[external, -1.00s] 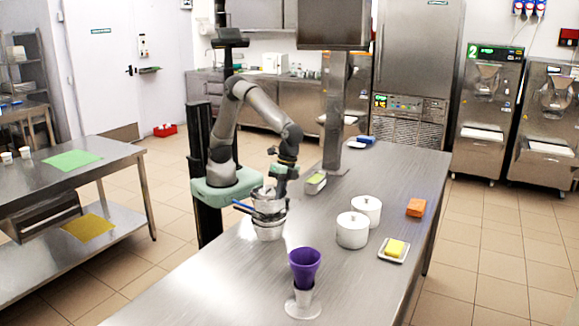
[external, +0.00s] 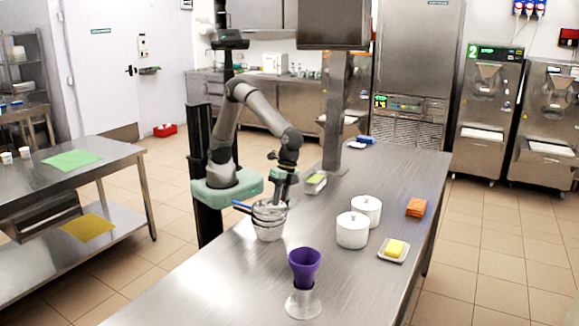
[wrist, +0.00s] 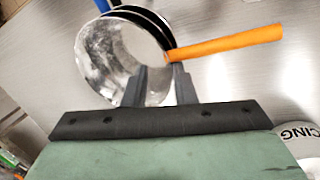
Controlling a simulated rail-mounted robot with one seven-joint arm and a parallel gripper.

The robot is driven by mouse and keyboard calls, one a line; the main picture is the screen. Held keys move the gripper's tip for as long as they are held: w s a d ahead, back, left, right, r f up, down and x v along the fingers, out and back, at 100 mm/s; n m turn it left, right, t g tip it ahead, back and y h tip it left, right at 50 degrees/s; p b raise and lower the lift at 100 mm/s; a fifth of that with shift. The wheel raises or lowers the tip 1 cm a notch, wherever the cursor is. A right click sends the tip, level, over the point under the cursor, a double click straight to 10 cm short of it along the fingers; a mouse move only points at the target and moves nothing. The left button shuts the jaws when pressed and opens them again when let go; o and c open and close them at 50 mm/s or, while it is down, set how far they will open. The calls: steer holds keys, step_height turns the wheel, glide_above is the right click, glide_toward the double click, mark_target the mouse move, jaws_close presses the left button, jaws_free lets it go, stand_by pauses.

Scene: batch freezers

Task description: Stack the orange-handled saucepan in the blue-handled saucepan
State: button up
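The orange-handled saucepan (wrist: 112,60) is a shiny metal pan seen from its open top in the wrist view, its orange handle pointing right. The blue-handled saucepan is behind it, with its blue handle (wrist: 103,6) at the top left; the two rims lie close together. In the external view the pans form one nested stack (external: 268,218) on the table, blue handle pointing left; the orange handle is hard to make out there. My gripper (wrist: 162,70) is at the rim, its fingers apart on either side of the orange-handled pan's wall.
The steel table (external: 340,285) carries two white lidded pots (external: 352,230), a purple cup (external: 304,265) on a stand, a yellow block (external: 396,247) on a dish and an orange block (external: 416,207). A white container with lettering (wrist: 298,140) shows at the wrist view's lower right.

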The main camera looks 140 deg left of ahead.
steer(key=shift+r, duration=0.35)
steer(key=v, duration=1.2)
steer(key=shift+r, duration=0.3)
steer(key=s+a+f+y, duration=0.1)
steer(key=s+f, duration=0.3)
steer(key=s, duration=0.6)
steer(key=s+a+f+y, duration=0.1)
steer(key=s+a+f, duration=0.3)
steer(key=s, duration=0.7)
steer(key=s+a+f+y, duration=0.1)
steer(key=s+a+f, duration=0.2)
steer(key=s, duration=0.8)
step_height(320, 180, down, 3)
steer(key=shift+s+r+t, duration=0.1)
steer(key=shift+s+t, duration=0.1)
steer(key=shift+t, duration=0.1)
